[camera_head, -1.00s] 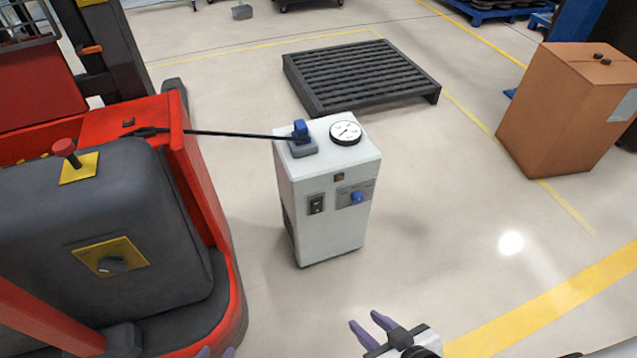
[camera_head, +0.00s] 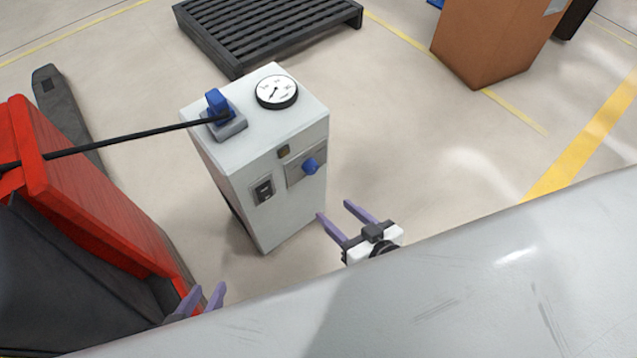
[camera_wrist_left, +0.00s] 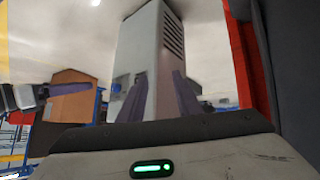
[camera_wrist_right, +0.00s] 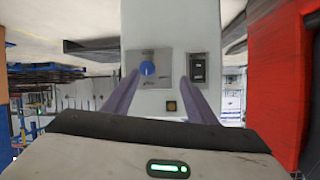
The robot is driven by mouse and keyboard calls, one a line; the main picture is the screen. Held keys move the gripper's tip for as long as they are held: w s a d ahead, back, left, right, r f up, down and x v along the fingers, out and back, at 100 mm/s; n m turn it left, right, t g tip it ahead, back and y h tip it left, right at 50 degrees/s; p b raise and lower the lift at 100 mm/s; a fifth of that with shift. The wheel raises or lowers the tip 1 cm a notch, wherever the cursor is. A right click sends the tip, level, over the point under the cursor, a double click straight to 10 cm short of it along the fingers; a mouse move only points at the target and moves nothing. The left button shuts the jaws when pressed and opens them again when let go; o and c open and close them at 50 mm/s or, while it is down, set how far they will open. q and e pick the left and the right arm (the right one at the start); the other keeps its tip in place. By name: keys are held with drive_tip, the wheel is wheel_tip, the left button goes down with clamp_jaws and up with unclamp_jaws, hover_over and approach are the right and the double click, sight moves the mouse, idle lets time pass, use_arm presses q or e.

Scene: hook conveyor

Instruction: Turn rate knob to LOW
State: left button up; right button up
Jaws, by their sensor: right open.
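The rate knob is a blue knob (camera_head: 311,166) on a small grey plate on the front of a white cabinet (camera_head: 262,225). It also shows in the right wrist view (camera_wrist_right: 147,68), where its labels are too small to read. My right gripper (camera_head: 334,210) is open and empty, in front of the cabinet and below the knob in the head view, apart from it. My left gripper (camera_head: 207,288) is open and empty, low at the left, near the red machine. The left wrist view shows the cabinet's vented side beyond the left fingers (camera_wrist_left: 159,74).
A black rocker switch (camera_head: 263,190) sits left of the knob. On top are a round gauge (camera_head: 277,91) and a blue plug (camera_head: 217,104) with a black cable running to the red machine (camera_head: 100,200). A dark pallet (camera_head: 265,30) and a cardboard box (camera_head: 490,40) stand behind.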

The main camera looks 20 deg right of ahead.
sight(314, 171)
drive_tip(key=w+d+f+t+y+b, duration=0.2)
drive_tip(key=w+d+f+t+b, duration=0.15)
drive_tip(key=w+f+b, duration=0.2)
drive_tip(key=shift+t+y, duration=0.3)
drive_tip(key=shift+t, duration=0.15)
drive_tip(key=x, duration=0.3)
drive_tip(key=b+x, duration=0.1)
drive_tip(key=x, duration=0.2)
drive_tip(key=b+x, duration=0.1)
drive_tip(key=x, duration=0.2)
drive_tip(key=shift+s+a+r, duration=0.1)
drive_tip(key=shift+a+r, duration=0.1)
drive_tip(key=shift+r, duration=0.1)
use_arm(q)
wheel_tip(314, 171, down, 6)
drive_tip(key=w+d, duration=0.1)
drive_tip(key=d, duration=0.1)
drive_tip(key=shift+w+g+h, duration=0.2)
drive_tip(key=shift+g+h, duration=0.2)
use_arm(e)
drive_tip(key=shift+w+a, duration=0.2)
drive_tip(key=shift+w, duration=0.45)
use_arm(q)
drive_tip(key=shift+d, duration=0.1)
use_arm(e)
drive_tip(key=c, duration=1.1)
drive_tip(key=shift+o, duration=0.2)
